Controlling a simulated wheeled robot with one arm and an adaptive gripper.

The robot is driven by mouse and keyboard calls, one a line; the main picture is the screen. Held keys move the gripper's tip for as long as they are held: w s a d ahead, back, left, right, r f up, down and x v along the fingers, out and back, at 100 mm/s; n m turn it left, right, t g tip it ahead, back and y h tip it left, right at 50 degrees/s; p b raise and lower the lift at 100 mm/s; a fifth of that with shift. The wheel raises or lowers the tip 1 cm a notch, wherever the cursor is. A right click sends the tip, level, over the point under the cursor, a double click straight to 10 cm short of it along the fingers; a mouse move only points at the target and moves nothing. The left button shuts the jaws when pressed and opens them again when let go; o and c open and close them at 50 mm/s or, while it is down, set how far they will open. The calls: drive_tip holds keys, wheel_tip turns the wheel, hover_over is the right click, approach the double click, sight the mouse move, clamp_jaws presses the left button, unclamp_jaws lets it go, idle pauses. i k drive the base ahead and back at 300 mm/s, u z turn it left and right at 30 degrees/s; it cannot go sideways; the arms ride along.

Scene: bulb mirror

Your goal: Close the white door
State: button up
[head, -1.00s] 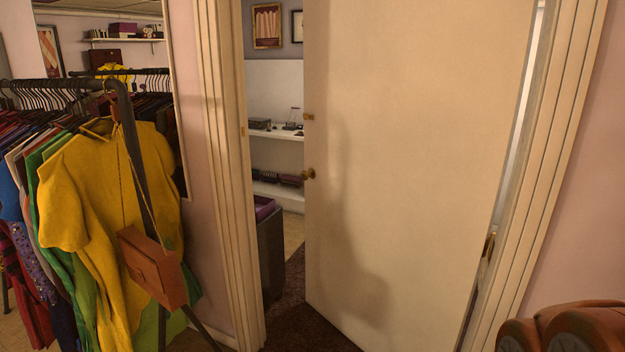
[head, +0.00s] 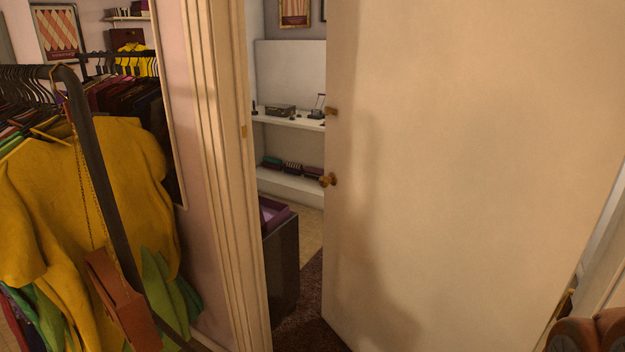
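The white door (head: 470,170) stands ajar and fills the right half of the head view. A gap shows between that edge and the left door frame (head: 218,180). The hinge side is at the far right. A soft shadow falls on the door's face.
A clothes rack (head: 100,180) with a yellow shirt (head: 110,190) and a brown bag (head: 122,300) stands close at the left. Through the gap are white shelves (head: 290,122), a dark box-shaped stand (head: 282,265) and dark carpet (head: 308,300).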

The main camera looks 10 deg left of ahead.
sight(475, 150)
drive_tip(key=u, duration=0.85)
drive_tip(key=i, duration=0.9)
drive_tip(key=u, duration=0.95)
